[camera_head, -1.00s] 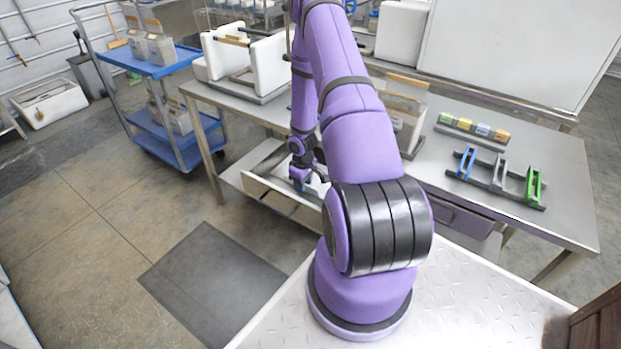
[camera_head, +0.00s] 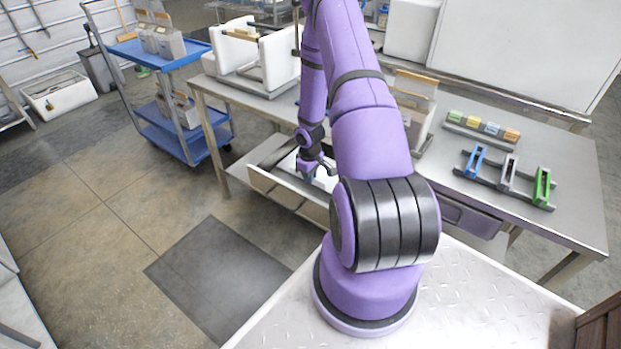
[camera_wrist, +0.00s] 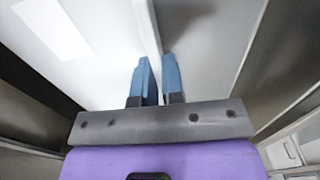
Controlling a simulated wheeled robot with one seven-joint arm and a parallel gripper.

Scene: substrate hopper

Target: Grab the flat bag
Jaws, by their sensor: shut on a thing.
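My gripper (camera_head: 317,176) reaches down into an open, light-walled bin (camera_head: 272,190) under the steel table's near edge. In the wrist view its two blue fingers (camera_wrist: 159,72) are shut on a thin, pale upright edge (camera_wrist: 150,28), which I take to be the flat bag. A pale patch of it shows beside the fingers in the head view (camera_head: 326,183). Most of the bag is hidden by the gripper and the bin wall. A white rectangle (camera_wrist: 53,27) shows on the pale surface left of the fingers. I cannot tell whether the bag touches the bin floor.
The steel table (camera_head: 540,215) carries a rack of coloured blocks (camera_head: 481,128), a stand with blue, grey and green holders (camera_head: 505,180), and a white-sided frame (camera_head: 250,55). A blue cart (camera_head: 160,60) with grey containers stands left. The floor in front is clear.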

